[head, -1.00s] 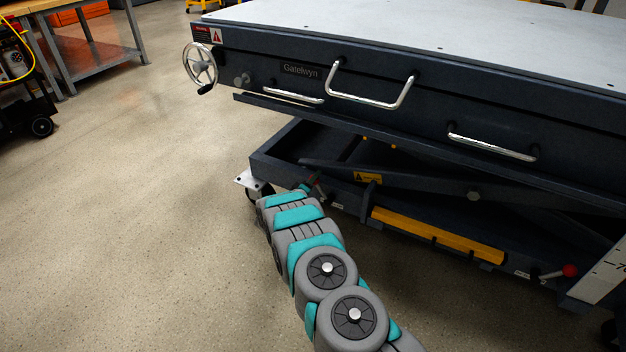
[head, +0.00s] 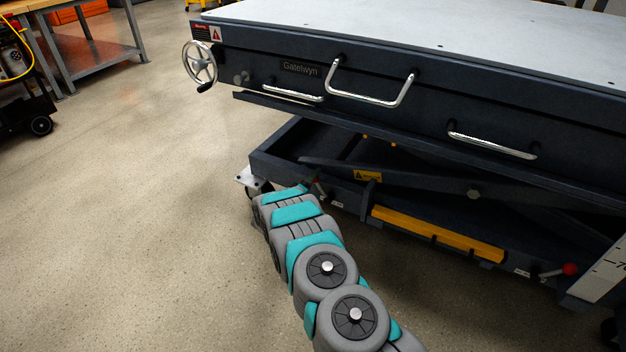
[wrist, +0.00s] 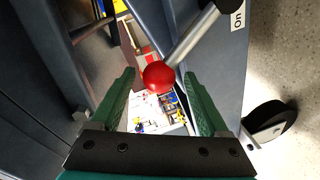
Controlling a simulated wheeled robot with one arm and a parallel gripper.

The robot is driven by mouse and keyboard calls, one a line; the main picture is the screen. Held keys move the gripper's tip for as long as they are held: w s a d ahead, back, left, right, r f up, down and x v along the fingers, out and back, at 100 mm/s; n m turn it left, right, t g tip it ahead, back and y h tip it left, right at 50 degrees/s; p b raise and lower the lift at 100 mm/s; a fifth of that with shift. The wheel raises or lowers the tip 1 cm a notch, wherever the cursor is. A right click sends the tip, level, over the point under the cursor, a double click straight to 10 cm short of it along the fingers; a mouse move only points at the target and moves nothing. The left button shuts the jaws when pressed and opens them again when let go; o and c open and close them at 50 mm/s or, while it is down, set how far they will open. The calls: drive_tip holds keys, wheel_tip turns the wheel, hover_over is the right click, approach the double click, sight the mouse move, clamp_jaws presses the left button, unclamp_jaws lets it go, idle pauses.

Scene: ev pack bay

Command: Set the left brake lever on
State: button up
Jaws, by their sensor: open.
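The left brake lever shows in the wrist view as a grey rod (wrist: 205,38) with a red ball knob (wrist: 158,77). The rod runs from the knob up and right, close to an "On" label (wrist: 238,20) on the dark frame. My gripper (wrist: 159,75) is open, with its green fingers on either side of the knob; I cannot tell whether either touches it.
A second lever with a red knob (head: 570,269) sits at the table base's right end. A caster (wrist: 268,130) stands beside the frame. A yellow bar (head: 437,235) runs along the base. A handwheel (head: 200,62) juts out at the upper left. Open floor lies left.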

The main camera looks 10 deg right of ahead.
drive_tip(key=f+v, duration=0.1)
drive_tip(key=v, duration=0.5)
drive_tip(key=shift+s+a+r, duration=0.2)
drive_tip(key=shift+s+r, duration=0.1)
drive_tip(key=shift+r, duration=0.2)
